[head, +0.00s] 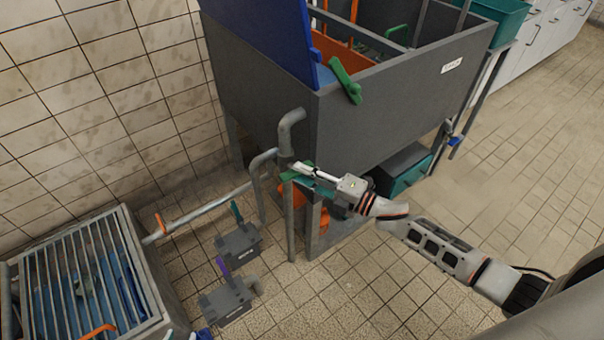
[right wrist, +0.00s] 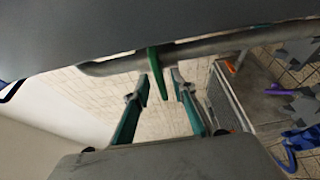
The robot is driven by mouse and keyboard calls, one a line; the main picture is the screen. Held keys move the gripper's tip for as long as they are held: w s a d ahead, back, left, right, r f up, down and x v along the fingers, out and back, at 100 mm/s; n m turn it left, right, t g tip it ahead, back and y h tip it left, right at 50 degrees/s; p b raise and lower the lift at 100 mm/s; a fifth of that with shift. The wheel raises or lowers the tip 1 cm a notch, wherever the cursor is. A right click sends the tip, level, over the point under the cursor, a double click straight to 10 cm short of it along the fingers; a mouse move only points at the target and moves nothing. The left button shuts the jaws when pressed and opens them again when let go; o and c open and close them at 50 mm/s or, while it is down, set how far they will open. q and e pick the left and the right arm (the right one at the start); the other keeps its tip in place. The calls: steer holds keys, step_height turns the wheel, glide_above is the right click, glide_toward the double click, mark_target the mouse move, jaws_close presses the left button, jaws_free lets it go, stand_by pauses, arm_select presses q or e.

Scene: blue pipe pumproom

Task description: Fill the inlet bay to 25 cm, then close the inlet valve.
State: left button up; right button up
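A dark grey tank (head: 268,100) with inner compartments stands at the top middle of the head view. I cannot tell which compartment is the inlet bay, and no water level is readable. A grey pipe (head: 287,135) bends down its near corner. A green valve lever (right wrist: 157,74) sits on the pipe (right wrist: 200,47) in the right wrist view; I take it for the inlet valve. My right gripper (head: 292,172) is open beside the pipe. In the right wrist view its fingers (right wrist: 153,86) stand apart on either side of the lever; contact is unclear. My left gripper is out of view.
Another green handle (head: 345,80) is on the tank's rim, beside a blue panel (head: 265,35). A barred basin (head: 150,275) stands lower left. Dark boxes with a teal lever (head: 236,211) and a purple lever (head: 223,268) sit on the floor. The right floor is clear.

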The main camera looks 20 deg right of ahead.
arm_select(q)
steer(key=shift+w+r, duration=0.2)
arm_select(e)
steer(key=shift+w+a, duration=0.2)
steer(key=shift+w, duration=0.05)
jaws_close()
steer(key=shift+f+m, duration=0.2)
steer(key=shift+m, duration=0.1)
steer(key=shift+s+f+m+b, duration=0.1)
steer(key=shift+f+m+b, duration=0.05)
steer(key=shift+m+b, duration=0.45)
arm_select(q)
steer(key=shift+w+d+f+b, duration=0.25)
steer(key=shift+d+b, duration=0.3)
steer(key=shift+b, duration=0.7)
arm_select(e)
steer(key=m+t, duration=0.1)
steer(key=m, duration=0.2)
steer(key=m+t, duration=0.2)
steer(key=m, duration=0.1)
steer(key=shift+m+y, duration=0.3)
steer(key=shift+m, duration=0.1)
